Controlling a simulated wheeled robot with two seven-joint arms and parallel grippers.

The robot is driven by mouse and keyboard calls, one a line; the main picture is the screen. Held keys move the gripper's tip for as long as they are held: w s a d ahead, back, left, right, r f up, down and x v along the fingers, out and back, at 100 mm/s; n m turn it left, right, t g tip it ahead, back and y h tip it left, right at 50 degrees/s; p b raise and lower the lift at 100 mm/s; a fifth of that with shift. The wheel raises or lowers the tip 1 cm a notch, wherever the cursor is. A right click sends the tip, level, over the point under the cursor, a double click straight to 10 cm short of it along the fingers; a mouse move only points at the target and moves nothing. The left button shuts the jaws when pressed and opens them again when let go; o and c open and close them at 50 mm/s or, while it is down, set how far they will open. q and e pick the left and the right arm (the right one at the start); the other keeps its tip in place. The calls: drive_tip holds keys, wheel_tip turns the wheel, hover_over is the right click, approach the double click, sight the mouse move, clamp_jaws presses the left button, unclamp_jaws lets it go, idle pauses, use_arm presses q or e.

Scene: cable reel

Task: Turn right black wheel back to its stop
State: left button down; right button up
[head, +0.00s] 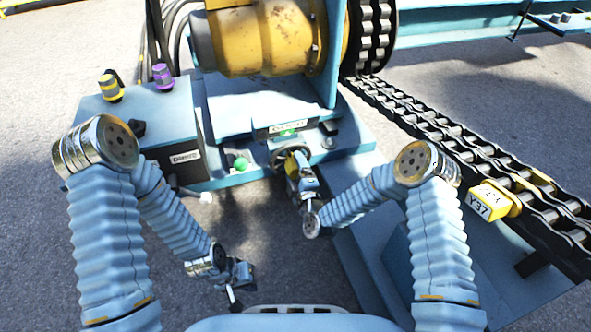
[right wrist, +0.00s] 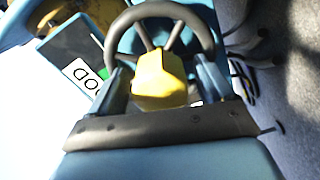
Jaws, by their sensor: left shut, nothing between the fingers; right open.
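A black wheel (head: 279,156) with spokes stands on the front of the blue machine. My right gripper (head: 296,172) is at it, pointing at its face. In the right wrist view the wheel rim (right wrist: 207,28) arcs across the top, beyond the fingers. A yellow block (right wrist: 160,80) lies between the two open fingers of my right gripper (right wrist: 163,88); it looks joined to the wheel, and I cannot tell whether a finger touches it. My left gripper (head: 238,284) is shut and empty, low in front of me, well away from the wheel.
A blue box (head: 165,128) with yellow (head: 110,86) and purple (head: 163,76) knobs stands left. A green knob (head: 240,163) is left of the wheel. A labelled plate (head: 288,127) is above it. A chain (head: 440,130) with a yellow tag (head: 488,200) runs right. Floor at left is clear.

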drive_tip(key=c, duration=1.5)
drive_tip(key=shift+o, duration=0.2)
